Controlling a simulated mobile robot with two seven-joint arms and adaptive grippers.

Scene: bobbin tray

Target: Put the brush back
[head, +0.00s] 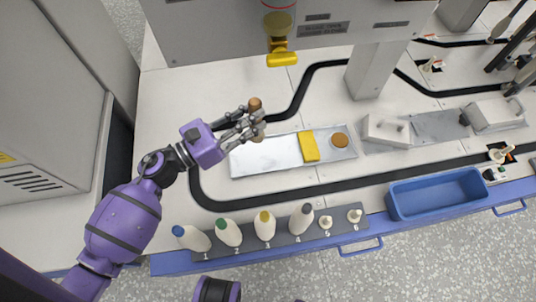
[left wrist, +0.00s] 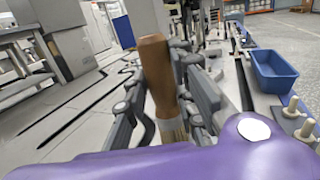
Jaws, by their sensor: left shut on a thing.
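The brush has a brown handle (head: 254,104) and a pale bristle end that shows just below the fingers. My left gripper (head: 250,121) is shut on the brush and holds it over the left end of a metal tray (head: 240,165). In the left wrist view the brush's brown handle (left wrist: 156,75) stands nearly upright between the fingers (left wrist: 158,105), with the pale bristles at the bottom. Whether the bristles touch the tray I cannot tell. A yellow block (head: 309,146) and a round brown piece (head: 340,140) lie in the tray.
A rack (head: 345,238) along the front edge holds several bobbins with coloured tops, and its two right pegs are bare. A blue bin (head: 437,194) stands to its right. A grey machine with a yellow nozzle (head: 282,59) overhangs the back. The bench left of the tray is clear.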

